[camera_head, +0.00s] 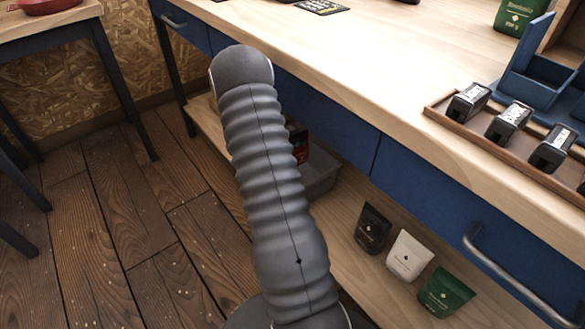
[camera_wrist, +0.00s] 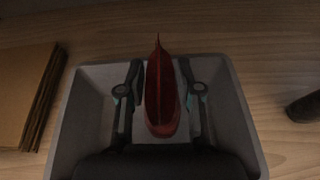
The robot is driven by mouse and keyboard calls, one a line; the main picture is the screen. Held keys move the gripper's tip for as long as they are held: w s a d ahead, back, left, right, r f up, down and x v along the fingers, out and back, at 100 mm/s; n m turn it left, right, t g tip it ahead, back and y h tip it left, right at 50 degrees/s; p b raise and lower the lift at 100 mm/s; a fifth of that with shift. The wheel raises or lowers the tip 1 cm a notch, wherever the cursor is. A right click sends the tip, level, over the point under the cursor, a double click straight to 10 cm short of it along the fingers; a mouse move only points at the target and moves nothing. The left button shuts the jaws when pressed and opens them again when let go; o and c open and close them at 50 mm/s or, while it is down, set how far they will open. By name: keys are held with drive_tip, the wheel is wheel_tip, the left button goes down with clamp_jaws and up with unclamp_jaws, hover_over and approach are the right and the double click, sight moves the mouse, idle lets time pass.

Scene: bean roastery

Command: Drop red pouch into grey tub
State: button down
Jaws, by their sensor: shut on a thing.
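The red pouch (camera_wrist: 160,108) stands upright between the two fingers of my gripper (camera_wrist: 161,80) in the wrist view. The gripper is shut on it. The grey tub (camera_wrist: 82,110) surrounds the pouch and fingers in that view, so both are over or inside it; I cannot tell how far down the pouch is. In the head view the tub (camera_head: 321,178) sits on the lower shelf, mostly hidden by my arm. A small bit of the red pouch (camera_head: 300,152) shows just above it.
On the lower shelf stand a black pouch (camera_head: 373,228), a white pouch (camera_head: 408,255) and a green pouch (camera_head: 445,292). Brown flat cardboard (camera_wrist: 22,95) lies left of the tub in the wrist view. The blue-fronted bench (camera_head: 345,120) overhangs the shelf.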

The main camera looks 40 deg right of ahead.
drive_tip(key=c, duration=0.7)
unclamp_jaws()
drive_tip(key=shift+a, duration=0.1)
drive_tip(key=v, duration=1.2)
